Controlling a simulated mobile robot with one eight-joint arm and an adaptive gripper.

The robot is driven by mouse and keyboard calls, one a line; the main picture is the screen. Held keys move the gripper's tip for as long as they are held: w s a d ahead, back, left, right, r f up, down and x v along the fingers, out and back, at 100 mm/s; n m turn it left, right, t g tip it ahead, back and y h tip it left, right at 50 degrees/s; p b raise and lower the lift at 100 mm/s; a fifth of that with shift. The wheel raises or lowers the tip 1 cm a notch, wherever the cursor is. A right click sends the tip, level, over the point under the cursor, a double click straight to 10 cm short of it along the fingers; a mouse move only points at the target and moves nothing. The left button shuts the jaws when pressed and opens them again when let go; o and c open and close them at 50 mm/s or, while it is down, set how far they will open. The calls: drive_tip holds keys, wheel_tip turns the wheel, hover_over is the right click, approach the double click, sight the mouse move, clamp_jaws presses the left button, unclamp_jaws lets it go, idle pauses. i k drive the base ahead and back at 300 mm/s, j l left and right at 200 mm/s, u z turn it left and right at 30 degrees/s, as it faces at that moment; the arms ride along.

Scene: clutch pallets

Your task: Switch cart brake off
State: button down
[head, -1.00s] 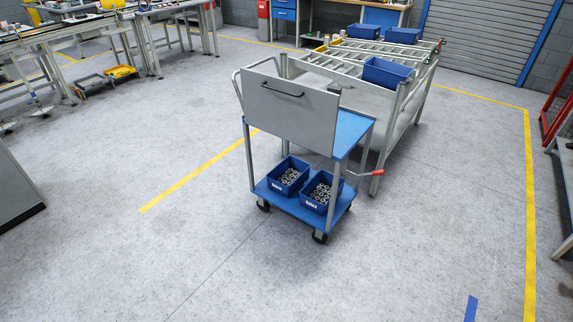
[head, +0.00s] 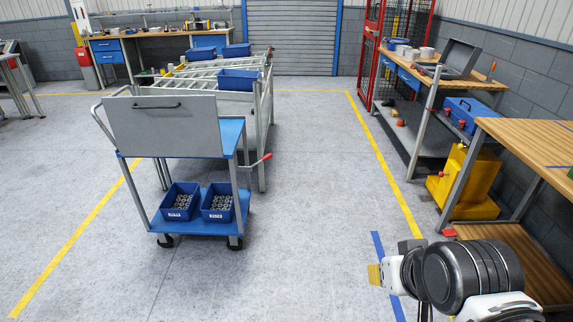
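The cart (head: 236,133) stands at the left of the head view, with a grey upright panel (head: 165,126), blue shelves and dark castors. A lever with a red grip (head: 262,160) sticks out at its right side, tilted slightly upward; I take it for the brake handle. Its inner end is partly hidden by the cart's leg. My arm shows at the lower right, well apart from the cart. A yellowish tip at its end (head: 375,274) may be part of my gripper; its opening cannot be made out.
Two blue bins of metal rings (head: 181,201) sit on the cart's lower shelf. A roller rack (head: 262,118) with blue bins stands right behind it. Workbenches (head: 540,150) and a yellow container (head: 468,192) line the right. The floor between cart and benches is clear.

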sight(269, 156)
drive_tip(key=u, duration=0.4)
drive_tip(key=i+l, duration=0.15)
drive_tip(key=i, duration=0.4)
drive_tip(key=i+l+u, duration=0.1)
drive_tip(key=i, duration=0.5)
drive_tip(key=i+l, duration=0.25)
drive_tip(key=i, duration=0.3)
